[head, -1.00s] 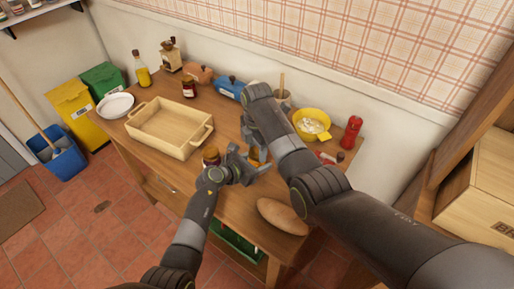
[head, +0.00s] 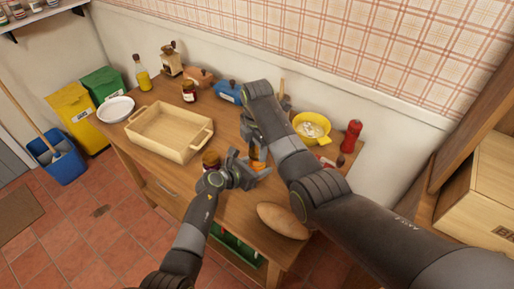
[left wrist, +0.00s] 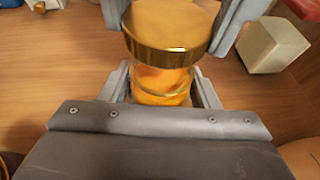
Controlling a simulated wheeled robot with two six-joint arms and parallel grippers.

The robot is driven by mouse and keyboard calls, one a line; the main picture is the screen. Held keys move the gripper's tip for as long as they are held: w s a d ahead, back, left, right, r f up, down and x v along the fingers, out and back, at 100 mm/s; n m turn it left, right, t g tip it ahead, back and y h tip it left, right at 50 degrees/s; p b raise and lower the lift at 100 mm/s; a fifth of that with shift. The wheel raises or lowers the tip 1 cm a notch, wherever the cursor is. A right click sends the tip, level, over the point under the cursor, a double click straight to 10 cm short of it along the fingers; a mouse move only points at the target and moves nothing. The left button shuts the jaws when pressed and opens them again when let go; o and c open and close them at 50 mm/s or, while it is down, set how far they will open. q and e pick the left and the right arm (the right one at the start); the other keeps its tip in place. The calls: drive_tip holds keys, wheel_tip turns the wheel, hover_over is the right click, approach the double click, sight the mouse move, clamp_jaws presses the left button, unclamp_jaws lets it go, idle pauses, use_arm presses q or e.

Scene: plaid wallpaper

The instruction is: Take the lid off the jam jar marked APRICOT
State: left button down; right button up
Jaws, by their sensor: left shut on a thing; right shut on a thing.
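The jam jar with orange contents (left wrist: 160,84) stands in the left wrist view, with a gold lid (left wrist: 172,32) at its top. It also shows in the head view (head: 258,153) as a small orange patch. My left gripper (head: 250,170) is shut around the jar's body. My right gripper (left wrist: 178,14) has its fingers on either side of the lid and is shut on it. Clear glass shows between the lid and the orange contents; I cannot tell if the lid is free of the rim. No label is readable. My right arm hides part of this in the head view.
Another jar (head: 211,159) stands left of my left gripper, and one (head: 189,91) farther back. A wooden tray (head: 157,146) fills the table's left.

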sight(257, 151)
drive_tip(key=shift+r, duration=2)
use_arm(q)
drive_tip(key=shift+c, duration=2.1)
unclamp_jaws()
